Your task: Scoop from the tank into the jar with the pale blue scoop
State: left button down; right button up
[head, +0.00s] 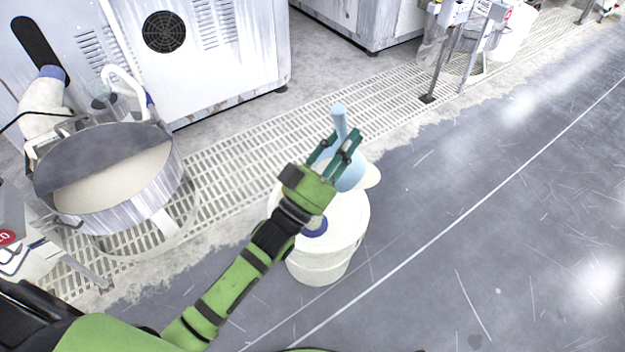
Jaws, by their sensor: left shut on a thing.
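The pale blue scoop (345,172) is held in my left gripper (335,147), whose dark green fingers are shut on it. Its handle (339,118) points up. A cream-coloured patch (372,177) shows at the scoop's right lower edge; I cannot tell whether it is contents. Below stands a white round container (352,215), which looks like the jar; my arm hides part of its top. The metal tank (138,228) stands at the left with pale cream liquid (115,185) inside and a grey cover over its far part. My right gripper is not in view.
A blue round piece (316,228) shows at the white container's top beside my arm. Grey-white machine cabinets (215,55) stand behind a floor grating (245,150). A metal stand (455,60) is at the upper right. The grey floor (480,200) to the right is clear.

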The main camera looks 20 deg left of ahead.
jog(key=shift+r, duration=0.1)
pick_arm(q)
jog(key=shift+a+r, duration=0.1)
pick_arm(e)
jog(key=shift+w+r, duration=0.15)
pick_arm(q)
jog(key=shift+s+a+r+n+t+y+b, duration=0.1)
jog(key=shift+a+n+t+y+b, duration=0.2)
jog(key=shift+a+n+b, duration=0.15)
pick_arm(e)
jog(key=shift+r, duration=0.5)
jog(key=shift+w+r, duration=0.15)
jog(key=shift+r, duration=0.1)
pick_arm(q)
jog(key=shift+a+r, duration=0.1)
jog(key=shift+a+n+t, duration=0.15)
jog(key=shift+n+t, duration=0.15)
jog(key=shift+n, duration=0.05)
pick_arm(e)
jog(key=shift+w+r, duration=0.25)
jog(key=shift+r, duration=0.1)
